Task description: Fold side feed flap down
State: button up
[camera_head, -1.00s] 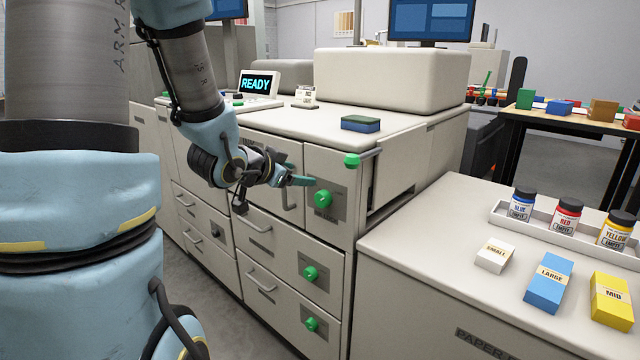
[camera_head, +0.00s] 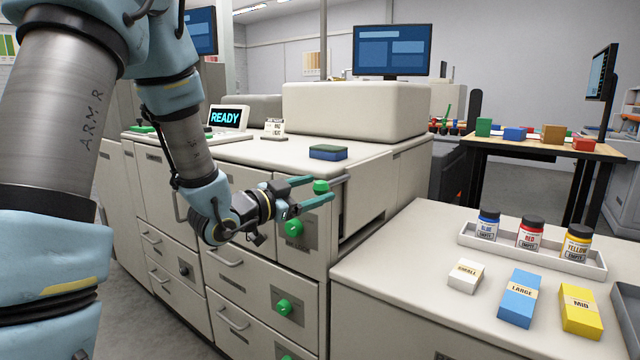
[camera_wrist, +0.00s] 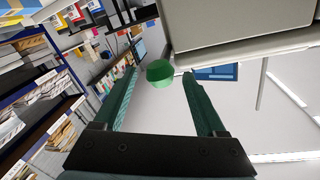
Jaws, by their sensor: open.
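The side feed flap (camera_head: 364,196) is a pale panel on the right flank of the beige machine. It stands upright above a dark slot. A green knob (camera_head: 320,186) sits on a thin bar at the flap's near upper edge. My gripper (camera_head: 323,188) is open, its two teal fingers spread around the knob's height. In the wrist view the knob (camera_wrist: 160,72) shows between the open fingers, towards their tips, with gaps on both sides. I cannot tell how deep it sits between them. Neither finger visibly grips it.
Another green knob (camera_head: 294,228) is on the front panel just below my gripper. A blue-green block (camera_head: 328,153) lies on the machine top. To the right, a low cabinet (camera_head: 400,262) carries a tray of bottles (camera_head: 528,250) and several boxes, its near-left top clear.

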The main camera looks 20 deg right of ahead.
jog(key=shift+x, duration=1.15)
grip_shut()
dwell(0.6)
